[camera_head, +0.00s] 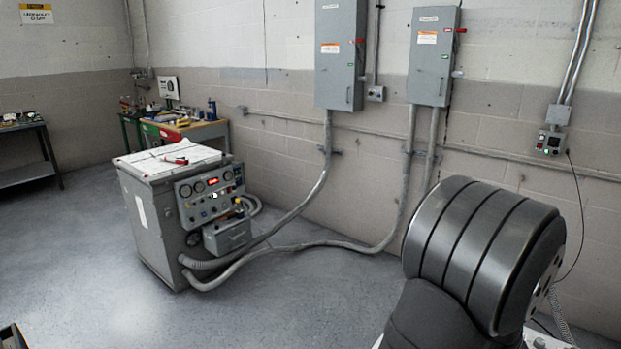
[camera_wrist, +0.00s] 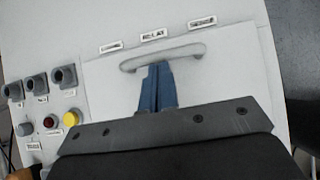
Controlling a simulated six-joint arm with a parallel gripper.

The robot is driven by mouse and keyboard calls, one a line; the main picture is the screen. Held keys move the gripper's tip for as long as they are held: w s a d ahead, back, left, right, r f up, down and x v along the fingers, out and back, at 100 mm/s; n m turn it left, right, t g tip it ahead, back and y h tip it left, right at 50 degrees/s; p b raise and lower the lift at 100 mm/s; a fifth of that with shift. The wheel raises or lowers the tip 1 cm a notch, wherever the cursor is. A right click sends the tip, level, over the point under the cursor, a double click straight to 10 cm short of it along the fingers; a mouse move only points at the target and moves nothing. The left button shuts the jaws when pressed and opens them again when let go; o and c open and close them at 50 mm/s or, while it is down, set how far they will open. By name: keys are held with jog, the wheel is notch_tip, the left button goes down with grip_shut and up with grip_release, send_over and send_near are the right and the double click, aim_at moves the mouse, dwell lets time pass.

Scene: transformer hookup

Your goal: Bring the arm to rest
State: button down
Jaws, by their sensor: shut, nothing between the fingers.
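My gripper (camera_wrist: 157,70) shows in the wrist view, with its two blue fingers together and nothing between them. The fingertips point at a grey bar handle (camera_wrist: 165,57) on a pale panel (camera_wrist: 225,75). The tips overlap the handle's lower edge in the picture; I cannot tell whether they touch it. The dark wrist plate hides the panel's lower part. In the camera_head view my arm fills the lower right, and my gripper is out of sight.
Left of the handle are several dark sockets (camera_wrist: 37,83) and a yellow button (camera_wrist: 71,118). In the camera_head view a grey transformer cabinet (camera_head: 152,230) stands on the floor, with conduits (camera_head: 310,246) running to the wall boxes (camera_head: 339,55). Open floor (camera_head: 70,260) lies at left.

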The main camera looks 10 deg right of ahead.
jog(key=shift+s+d, duration=0.1)
jog(key=shift+s, duration=0.05)
jog(key=shift+w+a+r, duration=0.15)
jog(key=shift+w+a, duration=0.05)
jog(key=shift+w, duration=0.1)
jog(key=w+a, duration=0.1)
jog(key=w+a+r, duration=0.1)
jog(key=shift+w+a+r, duration=0.2)
jog(key=shift+w+a, duration=0.1)
jog(key=shift+w, duration=0.05)
jog(key=v, duration=0.8)
jog(key=x, duration=0.8)
jog(key=shift+s+f, duration=0.15)
jog(key=s+d, duration=0.1)
jog(key=s+d+f, duration=0.1)
jog(key=s+d, duration=0.1)
jog(key=shift+s+d+f, duration=0.15)
jog(key=shift+s+f, duration=0.05)
jog(key=shift+s, duration=0.05)
jog(key=w+a, duration=1.5)
jog(key=w, duration=0.1)
jog(key=shift+a+r, duration=0.3)
jog(key=shift+r, duration=0.05)
jog(key=v, duration=0.9)
jog(key=shift+w+a, duration=0.2)
jog(key=shift+a, duration=0.1)
